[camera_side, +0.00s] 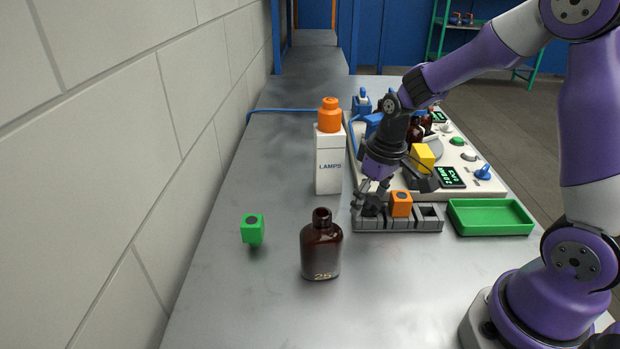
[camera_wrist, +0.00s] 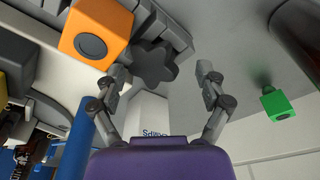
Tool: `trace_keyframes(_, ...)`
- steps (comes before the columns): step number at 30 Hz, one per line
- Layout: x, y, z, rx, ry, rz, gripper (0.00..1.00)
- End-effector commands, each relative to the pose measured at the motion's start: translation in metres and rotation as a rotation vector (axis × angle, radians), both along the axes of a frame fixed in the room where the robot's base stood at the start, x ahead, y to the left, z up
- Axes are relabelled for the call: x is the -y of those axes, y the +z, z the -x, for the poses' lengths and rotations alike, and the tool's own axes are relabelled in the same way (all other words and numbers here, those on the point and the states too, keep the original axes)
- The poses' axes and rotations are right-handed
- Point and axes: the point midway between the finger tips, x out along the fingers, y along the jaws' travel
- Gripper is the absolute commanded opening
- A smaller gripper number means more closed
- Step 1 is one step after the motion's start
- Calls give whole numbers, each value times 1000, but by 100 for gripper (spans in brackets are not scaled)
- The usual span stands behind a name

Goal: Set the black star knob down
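The black star knob (camera_wrist: 154,65) shows as a dark lobed shape in the wrist view, between my fingertips but nearer the left one. In the side view the knob (camera_side: 370,210) is a dark shape at the left end of the grey slotted rack (camera_side: 398,226), partly hidden by my fingers. I cannot tell how deep it sits there. My gripper (camera_wrist: 160,71) is open, its fingers spread with a clear gap at the right of the knob. In the side view my gripper (camera_side: 370,194) is just above the rack's left end.
An orange cube (camera_side: 401,205) sits in the rack beside the knob; the right slot is empty. A green tray (camera_side: 490,218) stands right, a white LAMPS box (camera_side: 328,165) behind left. An amber bottle (camera_side: 321,248) and green cube (camera_side: 252,229) stand in front left.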

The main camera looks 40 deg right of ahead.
Motion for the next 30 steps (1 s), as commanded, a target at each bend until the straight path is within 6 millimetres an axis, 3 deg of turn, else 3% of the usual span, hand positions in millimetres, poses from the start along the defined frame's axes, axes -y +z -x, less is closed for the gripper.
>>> trace_keyframes(7, 0, 1, 0, 1, 0, 0, 85)
trace_keyframes(11, 0, 11, -1, 4, 0, 1, 85)
trace_keyframes(24, 1, 107, 14, 5, 0, 1, 85)
trace_keyframes(30, 0, 129, 19, 6, 0, 1, 85)
